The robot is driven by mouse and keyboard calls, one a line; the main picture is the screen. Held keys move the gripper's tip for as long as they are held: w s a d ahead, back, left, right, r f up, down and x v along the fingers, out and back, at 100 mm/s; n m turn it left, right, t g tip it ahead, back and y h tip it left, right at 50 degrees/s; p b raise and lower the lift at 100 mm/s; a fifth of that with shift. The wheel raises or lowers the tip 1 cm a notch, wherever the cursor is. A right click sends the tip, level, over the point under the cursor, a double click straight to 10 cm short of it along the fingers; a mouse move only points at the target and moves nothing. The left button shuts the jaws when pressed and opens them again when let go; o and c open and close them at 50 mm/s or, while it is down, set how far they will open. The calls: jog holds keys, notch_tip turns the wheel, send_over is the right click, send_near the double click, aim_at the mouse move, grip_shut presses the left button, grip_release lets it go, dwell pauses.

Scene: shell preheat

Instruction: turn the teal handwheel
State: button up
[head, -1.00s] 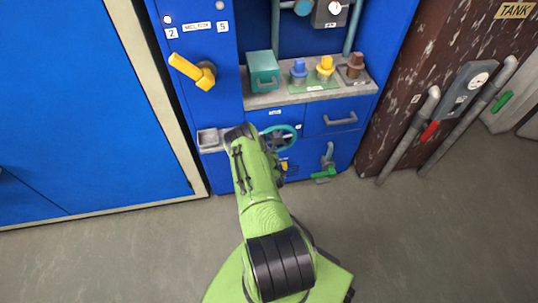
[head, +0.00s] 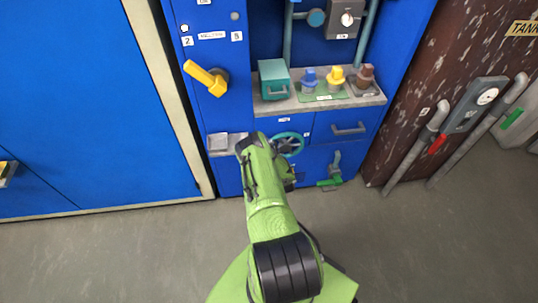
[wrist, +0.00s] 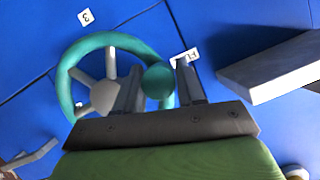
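The teal handwheel (head: 288,144) is on the blue cabinet front, below the grey shelf. My green arm hides part of it in the head view. In the wrist view the handwheel (wrist: 107,40) shows its teal rim, grey spokes and hub at the left. A round teal knob (wrist: 158,82) stands on the rim's right side. My gripper (wrist: 160,85) has one finger on each side of this knob. The gripper's fingers are hidden in the head view.
A grey drawer handle (head: 348,129) is right of the wheel, with a green-handled valve (head: 329,183) below it. A small grey tray (head: 222,144) juts out at left. The shelf (head: 320,102) overhangs above. Open floor (head: 430,255) lies at the right.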

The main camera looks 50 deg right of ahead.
jog(key=o, duration=0.3)
jog(key=p+v, duration=0.7)
jog(key=v, duration=0.8)
jog(key=shift+s+a+r, duration=0.1)
jog(key=shift+s+a, duration=0.1)
jog(key=shift+s, duration=0.1)
